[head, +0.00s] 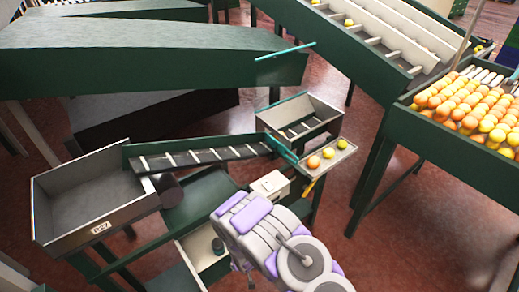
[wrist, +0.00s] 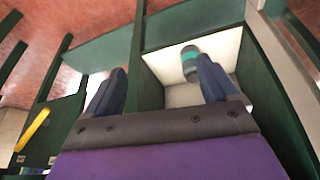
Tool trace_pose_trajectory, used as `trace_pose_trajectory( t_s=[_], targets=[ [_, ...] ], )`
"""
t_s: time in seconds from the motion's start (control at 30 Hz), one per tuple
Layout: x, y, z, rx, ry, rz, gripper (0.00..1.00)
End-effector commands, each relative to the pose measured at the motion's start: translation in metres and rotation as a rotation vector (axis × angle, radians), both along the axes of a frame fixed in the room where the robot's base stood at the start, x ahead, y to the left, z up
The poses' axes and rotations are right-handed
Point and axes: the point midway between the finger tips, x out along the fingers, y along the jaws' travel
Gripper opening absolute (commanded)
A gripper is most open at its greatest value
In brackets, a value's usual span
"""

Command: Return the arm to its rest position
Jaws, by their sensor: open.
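My gripper (wrist: 160,88) shows in the wrist view with its two dark fingers spread apart and nothing between them. In the head view my purple and grey arm is at the lower middle, and the fingers are hard to make out there. In the wrist view a dark and teal cylinder (wrist: 190,62) is in a white-lined compartment (wrist: 222,45) beyond the right finger. In the head view the cylinder (head: 217,246) is left of my arm. An orange fruit (head: 313,162) and two yellow ones (head: 328,153) lie on a small tray (head: 345,151), away from my arm.
A green sorting stand carries an empty grey bin (head: 95,200) at left, a slatted chute (head: 200,158) and a smaller bin (head: 320,108). A white box (head: 270,185) is close beyond my arm. A table of many oranges (head: 470,110) stands right. Red floor (head: 420,225) is open at lower right.

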Motion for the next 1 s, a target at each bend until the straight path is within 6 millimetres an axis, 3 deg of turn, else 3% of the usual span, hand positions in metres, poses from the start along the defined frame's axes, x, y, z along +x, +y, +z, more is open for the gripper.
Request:
trace_pose_trajectory(
  t_s=[0.27,0.37,0.57,0.77,1.0],
  targets=[
    [0.022,-0.032,0.044,-0.058,0.006,-0.05,0.88],
    [0.03,-0.05,0.069,-0.079,0.01,-0.082,0.88],
    [0.041,-0.096,0.138,-0.138,0.037,-0.167,0.88],
    [0.032,-0.132,0.205,-0.187,0.083,-0.255,0.88],
    [0.0,-0.169,0.282,-0.204,0.151,-0.351,0.88]
  ],
)
